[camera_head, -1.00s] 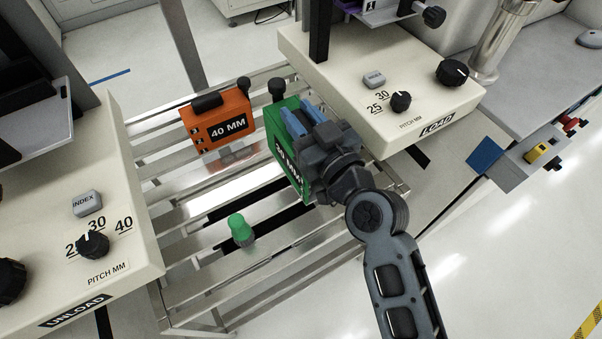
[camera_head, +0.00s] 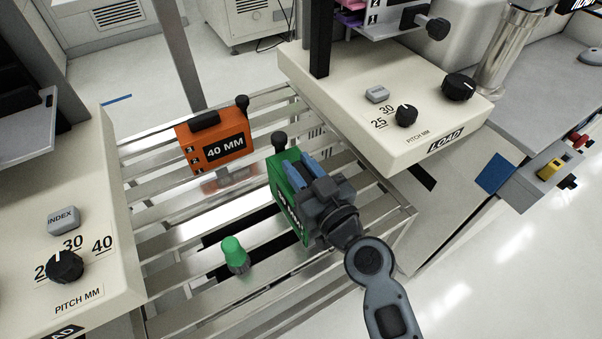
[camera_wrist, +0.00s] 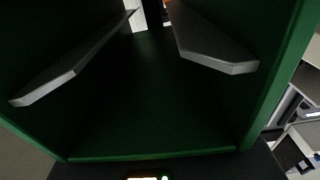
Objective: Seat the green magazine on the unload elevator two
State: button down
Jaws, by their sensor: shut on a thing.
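The green magazine (camera_head: 287,207) is in the head view, over the slatted metal rack between the two machines. My gripper (camera_head: 312,172) is shut on it, with blue finger pads at its top right edge. In the wrist view the green magazine (camera_wrist: 150,110) fills most of the picture, with two grey ledges inside. I cannot tell whether its underside touches the slats. The unload machine (camera_head: 70,215) is at the left, with an INDEX button and a pitch knob. Its elevator is mostly cut off by the picture edge; only a grey plate (camera_head: 25,130) shows.
An orange 40 MM magazine (camera_head: 213,143) stands on the rack (camera_head: 165,215) behind the green one. A green-capped object (camera_head: 235,254) sits on the rack in front. The load machine (camera_head: 390,110) stands at the right. Bare slats lie at the rack's left.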

jog(key=shift+f+b, duration=0.25)
jog(key=shift+b, duration=0.05)
jog(key=c, duration=0.8)
grip_release()
jog(key=shift+c, duration=0.2)
jog(key=shift+r+p, duration=0.15)
jog(key=shift+p, duration=0.4)
jog(key=b+v, duration=0.2)
jog(key=v, duration=0.5)
jog(key=shift+s+a+b, duration=0.1)
jog(key=shift+s+b, duration=0.1)
jog(key=shift+b, duration=0.15)
jog(key=shift+s+d, duration=0.2)
jog(key=shift+s, duration=0.05)
jog(key=shift+s+d, duration=0.1)
